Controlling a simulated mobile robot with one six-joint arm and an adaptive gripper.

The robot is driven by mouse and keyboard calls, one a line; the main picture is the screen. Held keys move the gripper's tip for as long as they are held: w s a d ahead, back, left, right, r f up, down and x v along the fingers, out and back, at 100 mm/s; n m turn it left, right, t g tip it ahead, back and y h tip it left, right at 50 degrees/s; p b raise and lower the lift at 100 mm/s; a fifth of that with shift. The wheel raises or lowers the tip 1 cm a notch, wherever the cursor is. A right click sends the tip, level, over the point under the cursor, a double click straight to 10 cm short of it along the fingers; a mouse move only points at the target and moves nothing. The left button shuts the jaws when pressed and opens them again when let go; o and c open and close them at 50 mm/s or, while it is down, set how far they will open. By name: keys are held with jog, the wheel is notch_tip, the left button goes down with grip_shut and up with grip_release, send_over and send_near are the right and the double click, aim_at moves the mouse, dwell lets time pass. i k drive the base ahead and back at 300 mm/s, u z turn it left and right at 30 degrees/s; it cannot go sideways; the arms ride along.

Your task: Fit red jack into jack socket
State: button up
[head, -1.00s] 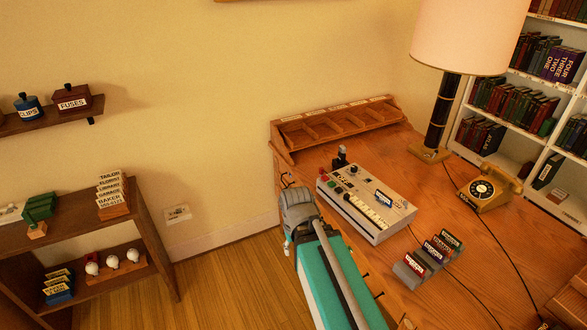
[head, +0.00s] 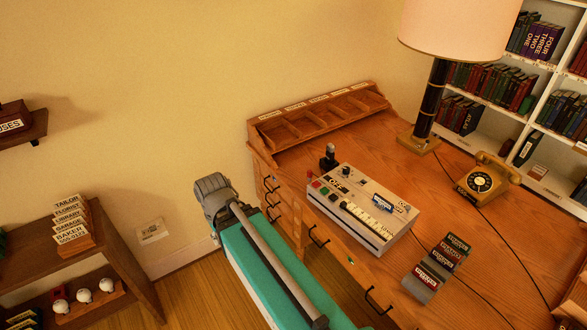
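I cannot make out the red jack in this view. A small pale plate (head: 152,231) with dark markings is on the wall, low between the shelf unit and the desk; it may be the jack socket, but its detail is too small to tell. My arm reaches up from the bottom of the view, with its grey joint (head: 212,195) in front of the wall, right of the plate and left of the desk. My gripper is hidden behind the arm, so whether it holds anything does not show.
The wooden desk (head: 480,262) fills the right, with a grey switch box (head: 385,245), gold telephone (head: 487,180), lamp (head: 431,105) and labelled card block (head: 422,283). A shelf unit (head: 135,270) stands left. A strip of floor shows between them.

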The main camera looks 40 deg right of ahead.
aim_at(377, 229)
jog(key=z, duration=0.05)
jog(key=i, duration=0.75)
jog(key=z, duration=0.85)
jog(key=i, duration=0.75)
jog(key=z, duration=0.55)
jog(key=k, duration=0.9)
jog(key=z, duration=0.15)
jog(key=i, duration=0.75)
